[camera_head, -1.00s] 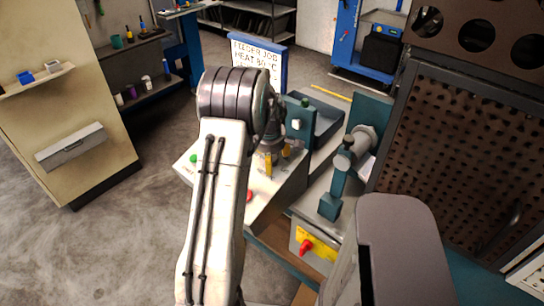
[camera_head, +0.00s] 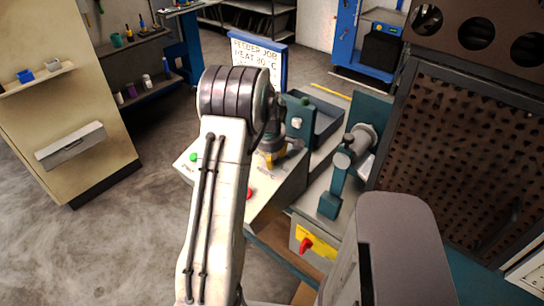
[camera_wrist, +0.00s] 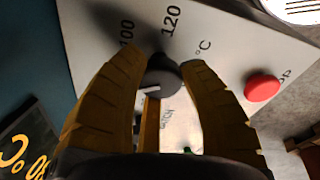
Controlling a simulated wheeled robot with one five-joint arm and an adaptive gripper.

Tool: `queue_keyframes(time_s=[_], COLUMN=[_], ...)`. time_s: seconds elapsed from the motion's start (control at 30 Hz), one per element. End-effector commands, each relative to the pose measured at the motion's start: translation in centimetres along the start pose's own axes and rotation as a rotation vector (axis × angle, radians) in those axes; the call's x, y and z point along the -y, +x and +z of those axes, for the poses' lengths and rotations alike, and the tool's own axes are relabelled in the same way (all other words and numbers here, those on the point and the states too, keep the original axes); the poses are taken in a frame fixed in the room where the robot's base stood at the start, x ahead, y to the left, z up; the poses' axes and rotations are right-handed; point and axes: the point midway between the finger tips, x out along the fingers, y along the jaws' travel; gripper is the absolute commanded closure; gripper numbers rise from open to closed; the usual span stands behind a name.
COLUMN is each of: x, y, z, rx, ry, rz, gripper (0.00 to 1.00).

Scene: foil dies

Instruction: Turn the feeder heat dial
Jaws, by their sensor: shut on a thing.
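The heat dial (camera_wrist: 165,78) is a dark round knob on a pale panel, with a white mark on its lower left side in the wrist view. The numbers 100 and 120 and "°C" are printed beyond it. My gripper (camera_wrist: 160,68) has its two yellow fingers on either side of the dial and is shut on it. In the head view my gripper (camera_head: 281,158) is at the feeder's panel (camera_head: 263,196), partly behind my arm, and the dial cannot be made out there. A sign (camera_head: 258,58) behind reads "FEEDER JOB HEAT 80 C".
A red button (camera_wrist: 262,88) sits right of the dial. A dark display (camera_wrist: 28,145) with yellow characters is cut off at lower left. In the head view a green button (camera_head: 193,157) is on the panel's left, and a teal stand (camera_head: 333,190) stands to the right.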

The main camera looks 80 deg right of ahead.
Motion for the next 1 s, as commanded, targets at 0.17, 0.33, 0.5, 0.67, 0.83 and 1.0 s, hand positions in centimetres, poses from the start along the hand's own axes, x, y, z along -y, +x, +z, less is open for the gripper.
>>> queue_keyframes(time_s=[0.17, 0.33, 0.5, 0.67, 0.83, 1.0], x=[0.09, 0.21, 0.29, 0.27, 0.28, 0.30], y=[0.18, 0.56, 0.83, 0.72, 0.56, 0.49], z=[-0.05, -0.06, -0.07, -0.07, -0.05, -0.03], rx=[0.000, 0.000, -0.001, -0.003, -0.007, -0.011], ry=[0.002, 0.038, 0.120, 0.218, 0.327, 0.420], rz=[-0.001, 0.005, 0.019, 0.035, 0.049, 0.061], gripper=[0.95, 0.95, 0.95, 0.95, 0.95, 0.95])
